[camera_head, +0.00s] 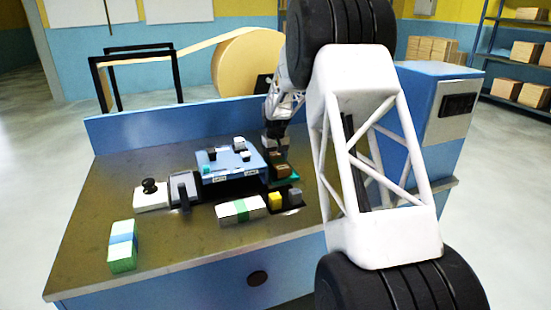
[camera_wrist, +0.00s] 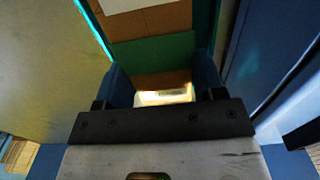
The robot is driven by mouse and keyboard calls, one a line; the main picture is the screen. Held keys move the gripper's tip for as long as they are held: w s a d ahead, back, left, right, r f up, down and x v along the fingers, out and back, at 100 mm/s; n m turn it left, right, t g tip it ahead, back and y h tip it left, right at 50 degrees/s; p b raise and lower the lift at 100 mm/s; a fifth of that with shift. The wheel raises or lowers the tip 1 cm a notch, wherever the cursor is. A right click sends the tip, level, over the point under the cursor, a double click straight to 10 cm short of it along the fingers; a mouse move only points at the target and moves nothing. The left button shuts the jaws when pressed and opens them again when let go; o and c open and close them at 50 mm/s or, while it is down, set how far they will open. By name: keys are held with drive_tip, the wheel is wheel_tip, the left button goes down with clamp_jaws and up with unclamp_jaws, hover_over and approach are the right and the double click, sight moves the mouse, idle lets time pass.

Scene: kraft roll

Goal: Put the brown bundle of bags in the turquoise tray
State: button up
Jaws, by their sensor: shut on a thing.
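The brown bundle of bags (camera_head: 283,171) is at the turquoise tray (camera_head: 292,181), right of the blue machine panel on the bench. In the wrist view the bundle (camera_wrist: 163,20) shows a green band and a white label. Turquoise tray edges (camera_wrist: 95,28) run along both sides of it. My gripper (camera_head: 277,153) is above the tray. Its dark blue fingers (camera_wrist: 163,84) are shut on the near end of the bundle. The bundle appears within the tray's outline; I cannot tell whether it touches the tray floor.
A blue panel box (camera_head: 232,172) with small blocks stands left of the tray. A white-and-green bundle (camera_head: 242,209), a yellow block (camera_head: 274,200) and a grey block (camera_head: 295,196) lie in front. Another banded bundle (camera_head: 123,245) lies at front left. The bench (camera_head: 190,245) front is mostly clear.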

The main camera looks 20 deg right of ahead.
drive_tip(key=shift+f, duration=0.65)
idle(1.0)
drive_tip(key=o, duration=1.1)
drive_tip(key=shift+r, duration=3.9)
